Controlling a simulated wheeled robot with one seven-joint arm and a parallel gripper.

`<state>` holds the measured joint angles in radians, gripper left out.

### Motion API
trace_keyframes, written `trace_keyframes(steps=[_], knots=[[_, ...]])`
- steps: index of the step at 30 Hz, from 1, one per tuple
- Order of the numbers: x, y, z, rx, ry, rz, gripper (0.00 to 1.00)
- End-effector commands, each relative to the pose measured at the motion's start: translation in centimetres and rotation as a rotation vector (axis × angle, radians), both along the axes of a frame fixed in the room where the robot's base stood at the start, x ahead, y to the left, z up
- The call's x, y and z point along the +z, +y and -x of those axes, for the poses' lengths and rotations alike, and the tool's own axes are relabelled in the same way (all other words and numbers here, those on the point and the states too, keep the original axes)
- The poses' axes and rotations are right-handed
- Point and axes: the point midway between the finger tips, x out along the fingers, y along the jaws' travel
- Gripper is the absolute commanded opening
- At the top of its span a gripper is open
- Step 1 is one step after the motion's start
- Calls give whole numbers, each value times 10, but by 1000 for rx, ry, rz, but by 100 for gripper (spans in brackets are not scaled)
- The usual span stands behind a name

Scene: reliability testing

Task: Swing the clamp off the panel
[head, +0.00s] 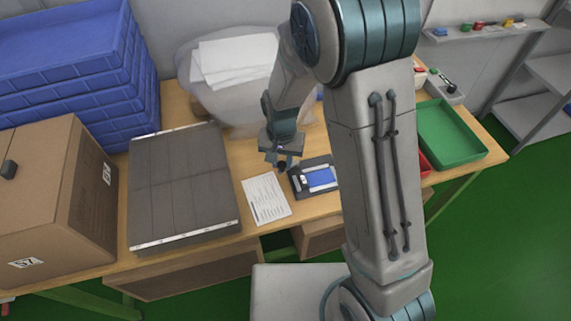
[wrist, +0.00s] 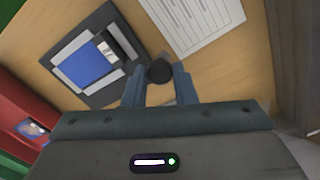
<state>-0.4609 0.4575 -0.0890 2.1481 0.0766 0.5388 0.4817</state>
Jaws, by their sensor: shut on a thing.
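A blue panel (head: 321,178) lies in a dark fixture (head: 300,188) on the wooden table; the panel also shows in the wrist view (wrist: 84,66). A round black knob (wrist: 160,72), which looks like the clamp's handle, stands beside the fixture's edge. My gripper (head: 282,163) points down at the fixture's far left corner. In the wrist view its two fingers (wrist: 159,84) are around the knob, shut on it. A small white and dark piece (wrist: 108,46) lies at the panel's edge. The rest of the clamp is hard to make out, so I cannot tell its angle.
A printed sheet (head: 266,199) lies left of the fixture. A grey slatted box (head: 183,185), a cardboard box (head: 55,190) and stacked blue crates (head: 70,75) stand further left. A bag with white sheets (head: 235,75) is behind. A green tray (head: 450,133) and red tray (head: 425,165) are right.

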Motion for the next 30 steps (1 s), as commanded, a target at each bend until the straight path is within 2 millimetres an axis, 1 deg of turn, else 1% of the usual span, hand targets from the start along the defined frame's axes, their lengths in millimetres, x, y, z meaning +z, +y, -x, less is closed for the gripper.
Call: trace_keyframes(steps=[6, 15, 21, 30], knots=[[0, 5, -8, -164, -1, -1, 2], [0, 8, -15, -307, 0, -1, 2], [1, 8, -17, -347, 0, -1, 2], [1, 9, -17, -356, -1, -2, 2]])
